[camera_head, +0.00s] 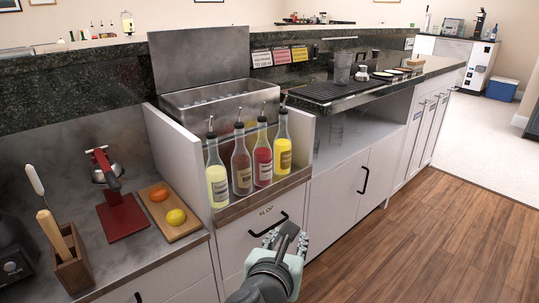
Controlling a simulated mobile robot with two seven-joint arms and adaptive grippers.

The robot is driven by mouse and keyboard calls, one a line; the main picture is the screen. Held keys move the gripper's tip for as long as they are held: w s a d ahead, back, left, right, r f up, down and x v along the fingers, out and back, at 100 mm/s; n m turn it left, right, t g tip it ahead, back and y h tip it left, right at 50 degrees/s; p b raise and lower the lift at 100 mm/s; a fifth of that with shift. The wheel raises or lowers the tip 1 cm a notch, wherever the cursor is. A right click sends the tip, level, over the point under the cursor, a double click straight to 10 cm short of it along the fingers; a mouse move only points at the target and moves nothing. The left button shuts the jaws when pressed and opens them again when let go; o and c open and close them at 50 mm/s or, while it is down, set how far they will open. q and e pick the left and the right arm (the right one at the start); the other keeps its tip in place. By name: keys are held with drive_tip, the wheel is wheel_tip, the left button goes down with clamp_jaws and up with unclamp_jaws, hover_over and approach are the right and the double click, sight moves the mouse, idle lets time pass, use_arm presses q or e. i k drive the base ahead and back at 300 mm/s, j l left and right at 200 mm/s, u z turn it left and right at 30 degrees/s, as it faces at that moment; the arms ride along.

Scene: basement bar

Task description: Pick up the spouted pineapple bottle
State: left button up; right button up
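Several spouted bottles stand upright in a row in the metal speed rail (262,194). The leftmost bottle (217,183) holds pale yellow liquid, and the rightmost bottle (283,153) holds deeper yellow liquid. Between them stand a brownish bottle (241,168) and a red bottle (263,164). The labels are too small to read, so I cannot tell which yellow bottle is pineapple. My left gripper (287,233) is below and in front of the rail, apart from the bottles. It is seen from behind and its finger opening is unclear. My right gripper is not in view.
White side panels (177,150) flank the rail, and a metal ice bin (215,100) with a raised lid is behind it. A cutting board (168,213) with fruit and a red juicer (118,205) are at left. The wooden floor (425,230) at right is clear.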

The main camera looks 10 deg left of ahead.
sight(282, 143)
drive_tip(key=u, duration=1.6)
drive_tip(key=l+u, duration=0.3)
drive_tip(key=l, duration=0.15)
drive_tip(key=l+u, duration=0.25)
drive_tip(key=l, duration=0.15)
drive_tip(key=k+l, duration=0.1)
drive_tip(key=l, duration=0.55)
drive_tip(key=k+l, duration=0.1)
drive_tip(key=l, duration=1.2)
drive_tip(key=k+l, duration=0.15)
drive_tip(key=l, duration=0.5)
drive_tip(key=k+l, duration=0.1)
drive_tip(key=l, duration=0.55)
